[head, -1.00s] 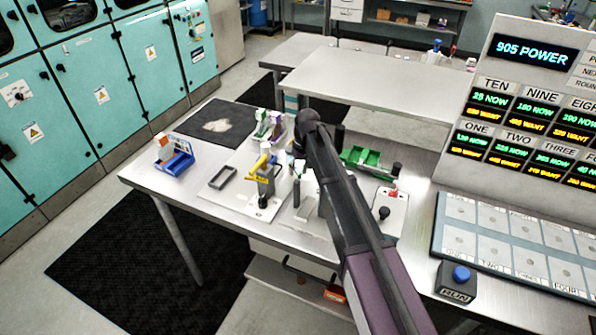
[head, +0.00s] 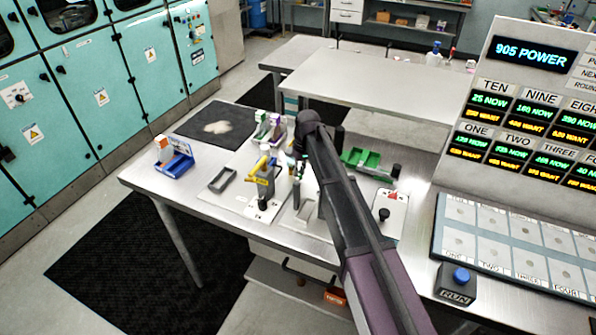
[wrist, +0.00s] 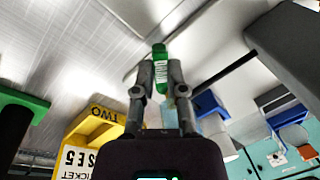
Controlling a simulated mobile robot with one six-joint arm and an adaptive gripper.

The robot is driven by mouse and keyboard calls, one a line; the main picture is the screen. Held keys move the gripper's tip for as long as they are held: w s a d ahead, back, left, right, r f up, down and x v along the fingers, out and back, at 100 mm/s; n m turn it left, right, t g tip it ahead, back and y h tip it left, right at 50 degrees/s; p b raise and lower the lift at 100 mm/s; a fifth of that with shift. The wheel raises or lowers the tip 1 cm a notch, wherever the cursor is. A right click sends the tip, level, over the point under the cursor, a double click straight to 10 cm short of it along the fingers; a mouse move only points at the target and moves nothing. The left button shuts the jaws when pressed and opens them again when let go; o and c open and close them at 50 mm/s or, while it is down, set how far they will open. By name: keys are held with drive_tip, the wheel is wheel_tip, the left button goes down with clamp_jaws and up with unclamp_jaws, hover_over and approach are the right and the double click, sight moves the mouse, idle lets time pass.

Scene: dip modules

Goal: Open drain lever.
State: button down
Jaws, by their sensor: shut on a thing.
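My gripper (wrist: 160,78) is shut on a slim green-and-white piece (wrist: 160,56) with a green end. I cannot tell from the pictures whether this piece is the drain lever. In the head view my arm covers most of the gripper, which is over the bench among the small fixtures. A yellow-handled fixture (head: 263,168) stands on a pale plate just left of my arm. A yellow block marked TWO (wrist: 95,125) is left of the gripper in the wrist view.
A blue tray (head: 178,165) and an empty grey tray (head: 222,180) lie to the left. A green tray (head: 358,158) and a plate with a black knob (head: 384,214) are right of my arm. A RUN button box (head: 456,282) and a display panel stand further right.

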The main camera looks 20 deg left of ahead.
drive_tip(key=shift+w+d+n+g+h, duration=0.15)
drive_tip(key=shift+w+n, duration=0.15)
drive_tip(key=shift+n, duration=0.65)
drive_tip(key=shift+w+n+g+h, duration=0.1)
drive_tip(key=shift+w+n, duration=0.25)
drive_tip(key=shift+n, duration=0.65)
drive_tip(key=shift+w+d+n+g+h, duration=0.15)
drive_tip(key=shift+w+n, duration=0.15)
drive_tip(key=shift+n, duration=0.65)
drive_tip(key=shift+a, duration=0.1)
drive_tip(key=c, duration=0.7)
unclamp_jaws()
